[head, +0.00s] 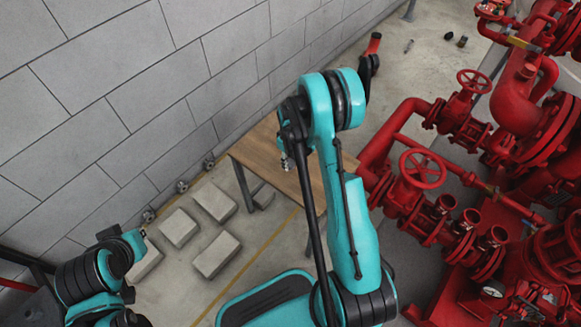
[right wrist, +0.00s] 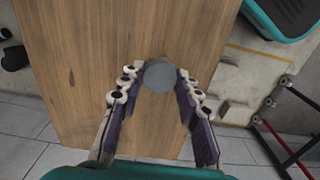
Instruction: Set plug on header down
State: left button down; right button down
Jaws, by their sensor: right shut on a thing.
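The plug (right wrist: 160,76) shows in the right wrist view as a grey round end between the fingertips of my right gripper (right wrist: 158,84). The gripper is shut on it, and both fingers lie along its sides. The plug is over the wooden table (right wrist: 95,75); I cannot tell its height above the top. In the head view my right gripper (head: 288,160) is small and partly hidden by my own arm at the table (head: 258,150). The red header (head: 425,205) with open pipe ends stands right of the table. My left gripper is not in view.
Grey blocks (head: 215,254) lie on the floor left of the table, near the block wall (head: 130,100). Red pumps and pipes (head: 520,105) with handwheels (head: 422,168) fill the right side. Small dark items (head: 461,41) lie on the far floor. The visible tabletop is mostly clear.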

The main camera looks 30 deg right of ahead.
aim_at(290, 163)
notch_tip(290, 163, down, 3)
jog(key=shift+f+b, duration=0.1)
jog(key=shift+b, duration=0.6)
jog(key=shift+f, duration=0.1)
jog(key=c, duration=1.1)
grip_release()
jog(key=shift+f, duration=0.1)
jog(key=shift+o, duration=0.2)
